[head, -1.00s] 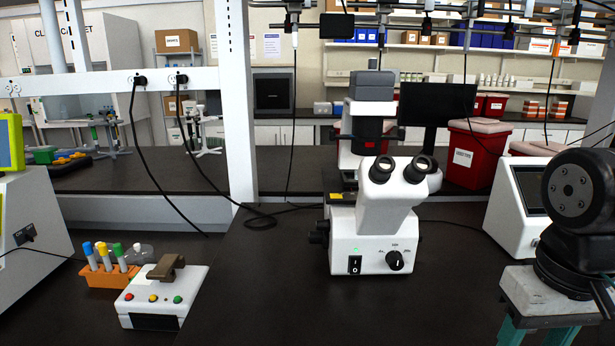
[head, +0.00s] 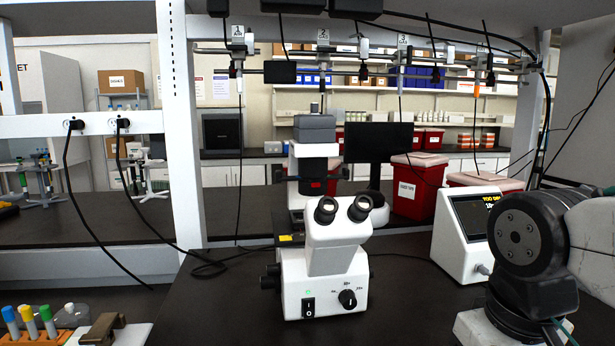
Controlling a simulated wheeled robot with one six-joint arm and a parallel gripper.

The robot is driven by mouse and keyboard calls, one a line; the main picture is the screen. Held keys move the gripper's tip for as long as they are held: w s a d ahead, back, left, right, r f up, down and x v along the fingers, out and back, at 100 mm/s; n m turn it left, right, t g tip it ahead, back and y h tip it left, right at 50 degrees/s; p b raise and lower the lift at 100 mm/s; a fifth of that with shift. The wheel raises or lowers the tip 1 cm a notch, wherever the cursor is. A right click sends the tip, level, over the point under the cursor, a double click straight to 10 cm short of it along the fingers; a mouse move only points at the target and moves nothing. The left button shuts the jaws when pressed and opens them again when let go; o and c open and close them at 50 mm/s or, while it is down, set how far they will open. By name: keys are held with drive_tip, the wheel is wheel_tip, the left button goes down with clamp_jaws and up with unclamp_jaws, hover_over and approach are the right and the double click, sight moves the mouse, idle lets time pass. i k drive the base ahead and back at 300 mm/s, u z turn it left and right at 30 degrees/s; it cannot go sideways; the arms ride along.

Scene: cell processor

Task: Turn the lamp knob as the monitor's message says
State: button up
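A white microscope (head: 322,262) stands on the dark bench in the middle. A black round knob (head: 347,298) with small marks around it is on the right of its base front. A black rocker switch (head: 308,307) with a green light above it is to the left. A white-cased monitor (head: 457,232) stands at right. Its dark screen (head: 477,217) shows yellow letters that seem to begin "TOO D", with a smaller line below. My arm hides the rest of the message. My gripper is not in view; only links of my arm show at right.
An orange rack (head: 38,337) with capped tubes and a white box (head: 132,334) with a brown top part are cut off at the lower left. A dark blank display (head: 378,142) and red bins (head: 415,190) stand behind. The bench around the microscope's front is clear.

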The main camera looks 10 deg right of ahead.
sight(274, 269)
drive_tip(key=k, duration=1.2)
drive_tip(key=u, duration=1.1)
drive_tip(key=i, duration=1.2)
drive_tip(key=z, duration=0.7)
drive_tip(key=i, duration=0.3)
drive_tip(key=z, duration=0.4)
